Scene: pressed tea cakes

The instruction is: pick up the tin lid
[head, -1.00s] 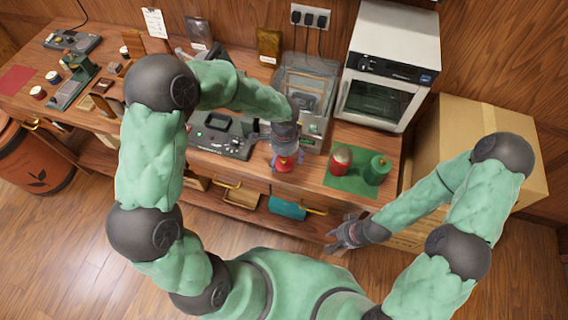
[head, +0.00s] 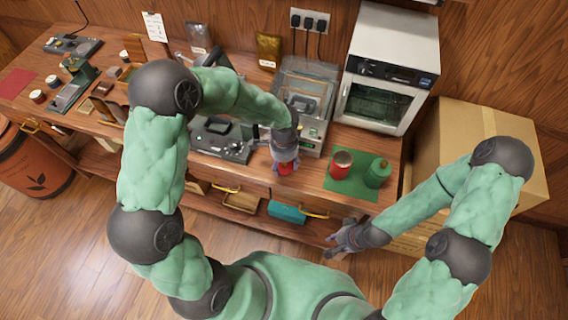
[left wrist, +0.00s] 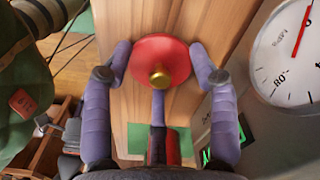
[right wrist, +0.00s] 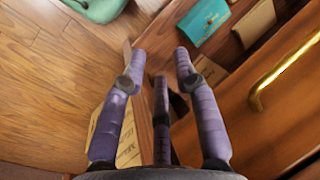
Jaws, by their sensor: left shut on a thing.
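The tin lid (left wrist: 160,60) is a round red disc with a brass knob. In the left wrist view it sits between the fingers of my left gripper (left wrist: 160,52), which is shut on it. In the head view the red lid (head: 285,169) shows just below my left gripper (head: 285,157), near the counter's front edge. The gap between lid and counter is hard to judge. The red tin (head: 341,164) stands on a green mat (head: 348,188) to the right. My right gripper (right wrist: 160,65) is open and empty, low in front of the counter; it also shows in the head view (head: 338,238).
A green canister (head: 378,172) stands right of the red tin. A machine with a clear cover (head: 305,88) and a white oven (head: 389,70) stand behind. A dial gauge (left wrist: 295,50) is close to the left gripper's right side. A cardboard box (head: 460,120) is at right.

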